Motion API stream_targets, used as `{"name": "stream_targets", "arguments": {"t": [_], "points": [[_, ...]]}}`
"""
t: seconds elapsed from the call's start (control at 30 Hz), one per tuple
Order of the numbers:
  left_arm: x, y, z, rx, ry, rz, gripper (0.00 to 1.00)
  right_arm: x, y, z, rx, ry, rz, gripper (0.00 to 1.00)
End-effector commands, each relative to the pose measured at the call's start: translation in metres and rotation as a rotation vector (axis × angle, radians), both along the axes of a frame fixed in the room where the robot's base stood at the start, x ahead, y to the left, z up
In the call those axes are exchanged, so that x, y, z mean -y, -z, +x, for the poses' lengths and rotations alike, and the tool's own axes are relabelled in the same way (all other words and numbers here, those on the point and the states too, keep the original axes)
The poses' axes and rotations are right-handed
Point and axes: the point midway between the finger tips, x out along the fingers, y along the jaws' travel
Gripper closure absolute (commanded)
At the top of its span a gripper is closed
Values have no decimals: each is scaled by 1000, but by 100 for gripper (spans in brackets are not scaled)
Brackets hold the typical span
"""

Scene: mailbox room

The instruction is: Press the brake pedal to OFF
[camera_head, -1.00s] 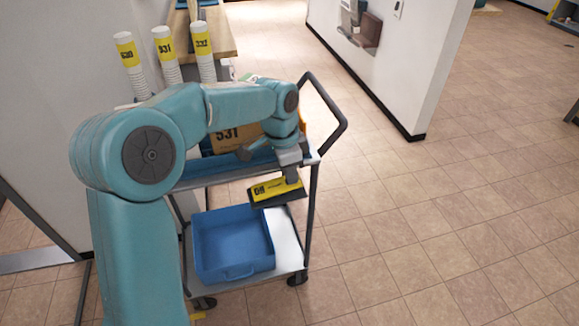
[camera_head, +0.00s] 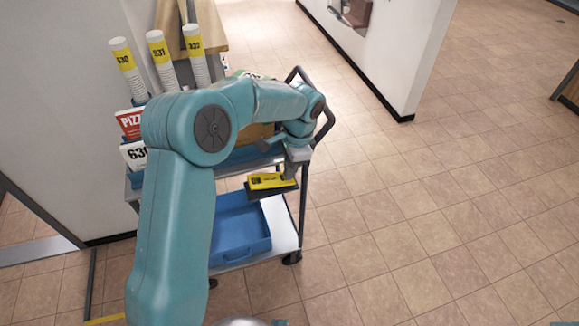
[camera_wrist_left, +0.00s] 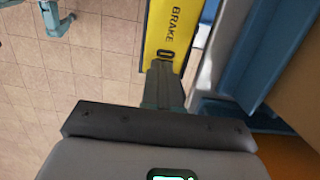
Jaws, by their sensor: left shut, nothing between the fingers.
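The brake pedal (camera_head: 270,182) is a dark plate with a yellow label, at the right end of the cart (camera_head: 285,215). In the left wrist view its yellow face (camera_wrist_left: 170,35) reads "BRAKE". My left gripper (camera_head: 291,172) points down at the pedal's right end. Its fingers (camera_wrist_left: 163,85) are shut and empty, and their tips overlap the lower end of the label in the wrist view. I cannot tell whether they touch the pedal. My right gripper is not in view.
A blue bin (camera_head: 238,240) sits on the cart's lower shelf. Rolled tubes (camera_head: 160,55) and signs (camera_head: 132,122) stand at the cart's left end. The cart handle (camera_head: 325,125) rises behind my wrist. The tiled floor (camera_head: 420,220) to the right is clear.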

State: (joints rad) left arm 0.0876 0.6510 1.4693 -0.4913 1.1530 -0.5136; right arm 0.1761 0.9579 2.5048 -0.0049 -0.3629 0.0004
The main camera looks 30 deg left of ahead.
Motion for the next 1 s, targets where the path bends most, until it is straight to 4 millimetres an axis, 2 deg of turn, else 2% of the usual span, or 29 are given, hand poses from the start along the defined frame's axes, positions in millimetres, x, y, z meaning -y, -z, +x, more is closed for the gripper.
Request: {"name": "stream_targets", "arguments": {"t": [0.03,0.17,0.23,0.5,0.7,1.0], "points": [[2,-15,0,3,0,0,100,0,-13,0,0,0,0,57],[7,-47,-1,4,-1,2,100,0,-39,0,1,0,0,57],[9,-55,4,8,-1,2,100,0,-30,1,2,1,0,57],[17,-111,11,6,-2,1,100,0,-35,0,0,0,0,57],[20,-130,13,4,-1,2,100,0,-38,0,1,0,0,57],[20,-132,14,3,-2,2,100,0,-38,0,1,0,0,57]]}}
